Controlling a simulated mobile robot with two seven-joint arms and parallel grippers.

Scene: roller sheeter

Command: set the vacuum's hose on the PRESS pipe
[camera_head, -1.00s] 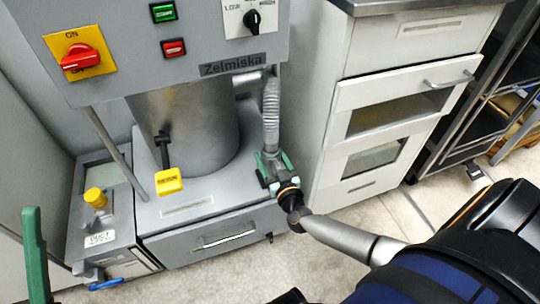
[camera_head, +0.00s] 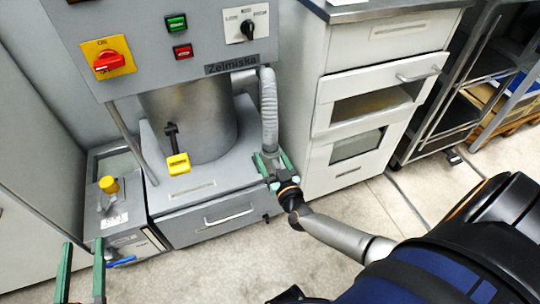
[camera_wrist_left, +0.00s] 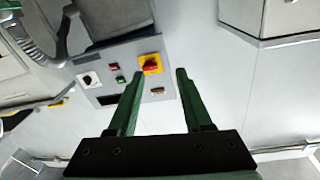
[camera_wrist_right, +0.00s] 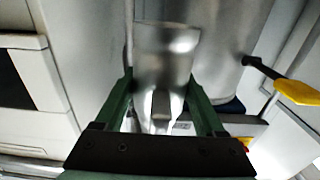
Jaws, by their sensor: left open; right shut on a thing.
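The grey ribbed hose (camera_head: 269,112) stands upright at the right side of the machine's metal column, and its top bends toward the column. Whether that top joins a pipe is unclear. My right gripper (camera_head: 272,166) is shut on the hose's lower end. In the right wrist view a smooth metal hose end (camera_wrist_right: 163,62) sits between its fingers. My left gripper (camera_head: 82,258) is open and empty at the lower left. The left wrist view also shows its fingers (camera_wrist_left: 160,72) apart, with the hose (camera_wrist_left: 40,42) at upper left. No PRESS label is readable.
White drawers (camera_head: 365,105) stand close at the right, with a dark rack (camera_head: 455,115) beyond. The floor in front is clear.

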